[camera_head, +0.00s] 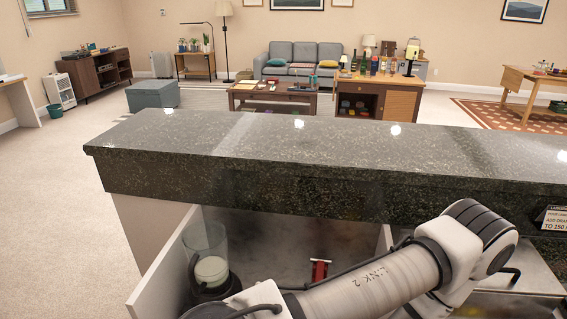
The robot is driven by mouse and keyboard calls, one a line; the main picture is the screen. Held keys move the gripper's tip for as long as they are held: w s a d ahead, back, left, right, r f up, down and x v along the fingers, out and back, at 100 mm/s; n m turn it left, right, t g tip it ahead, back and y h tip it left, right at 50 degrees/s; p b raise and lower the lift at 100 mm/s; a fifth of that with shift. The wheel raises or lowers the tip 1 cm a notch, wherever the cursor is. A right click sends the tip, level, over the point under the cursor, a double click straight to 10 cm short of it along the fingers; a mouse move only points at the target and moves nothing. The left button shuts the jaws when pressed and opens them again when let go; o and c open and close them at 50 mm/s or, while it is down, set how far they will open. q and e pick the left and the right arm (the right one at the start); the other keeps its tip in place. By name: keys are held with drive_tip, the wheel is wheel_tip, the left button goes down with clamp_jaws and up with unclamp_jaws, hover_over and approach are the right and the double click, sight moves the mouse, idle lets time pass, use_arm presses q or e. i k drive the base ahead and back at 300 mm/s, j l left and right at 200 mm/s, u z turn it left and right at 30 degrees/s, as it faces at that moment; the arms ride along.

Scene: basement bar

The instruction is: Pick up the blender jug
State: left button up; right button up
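One of my arms crosses the lower right of the picture. Neither gripper can be made out, so I see no gripper at the jug.
The stone counter top (300,143) overhangs the compartment and is bare. A white side panel (163,272) bounds it on the left. A small red object (320,268) is further right, partly behind my arm. A label (555,219) sits at the right edge.

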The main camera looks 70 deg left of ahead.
sight(204, 242)
drive_tip(key=u, duration=2.75)
drive_tip(key=k+j+z, duration=0.1)
drive_tip(key=z, duration=0.2)
drive_tip(key=j, duration=0.1)
